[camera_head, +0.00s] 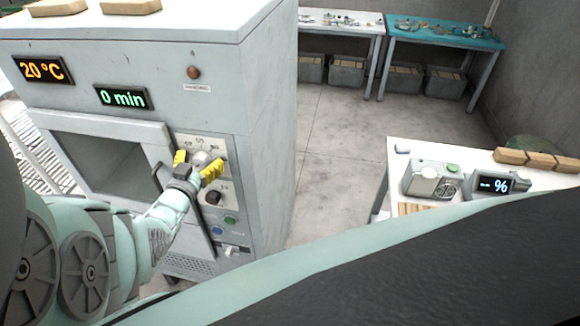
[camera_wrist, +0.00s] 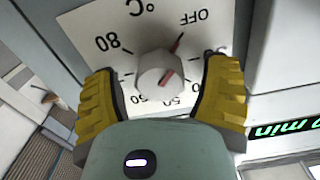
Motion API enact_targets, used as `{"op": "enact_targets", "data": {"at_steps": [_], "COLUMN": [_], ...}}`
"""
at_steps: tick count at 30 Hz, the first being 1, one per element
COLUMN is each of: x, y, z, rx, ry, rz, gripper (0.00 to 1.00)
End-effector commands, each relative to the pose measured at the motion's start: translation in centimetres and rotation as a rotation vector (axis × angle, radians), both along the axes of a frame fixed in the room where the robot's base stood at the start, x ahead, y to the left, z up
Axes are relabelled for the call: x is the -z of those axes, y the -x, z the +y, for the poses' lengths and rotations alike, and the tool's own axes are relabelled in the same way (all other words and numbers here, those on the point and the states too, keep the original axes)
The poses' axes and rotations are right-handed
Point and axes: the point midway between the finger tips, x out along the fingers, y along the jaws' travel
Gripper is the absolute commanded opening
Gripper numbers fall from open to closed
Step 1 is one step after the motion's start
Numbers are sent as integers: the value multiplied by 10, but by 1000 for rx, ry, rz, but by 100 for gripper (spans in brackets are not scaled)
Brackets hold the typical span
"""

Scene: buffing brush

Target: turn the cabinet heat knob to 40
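The white heat knob (camera_wrist: 160,72) sits on a pale dial plate with °C, OFF, 80 and other numbers, upside down in the wrist view. A red line on the plate side of the knob points toward OFF; a red mark is also on the knob's face. My gripper (camera_wrist: 162,80) is open, with one yellow finger on each side of the knob and visible gaps between. In the head view my gripper (camera_head: 198,163) is at the cabinet's (camera_head: 262,120) control panel. The temperature display (camera_head: 43,69) reads 20 °C. The 40 mark cannot be made out.
The time display (camera_head: 123,97) reads 0 min. A dark knob (camera_head: 213,198) and green and blue buttons (camera_head: 229,219) sit below the heat knob. The cabinet's window door (camera_head: 110,165) is left of the panel. A white table (camera_head: 400,170) stands right, with clear floor between.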

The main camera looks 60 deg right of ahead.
Motion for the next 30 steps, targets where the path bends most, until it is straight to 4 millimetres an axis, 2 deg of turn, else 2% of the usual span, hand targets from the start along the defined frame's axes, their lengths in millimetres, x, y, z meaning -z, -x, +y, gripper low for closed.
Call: {"op": "enact_targets", "data": {"at_steps": [2, 19, 30], "x": [0, 0, 1], "y": [1, 0, 1], "z": [-1, 0, 0], "rx": [2, 0, 1], "ry": [0, 0, -14], "rz": [0, 1, -38], "gripper": [65, 6, 6]}}
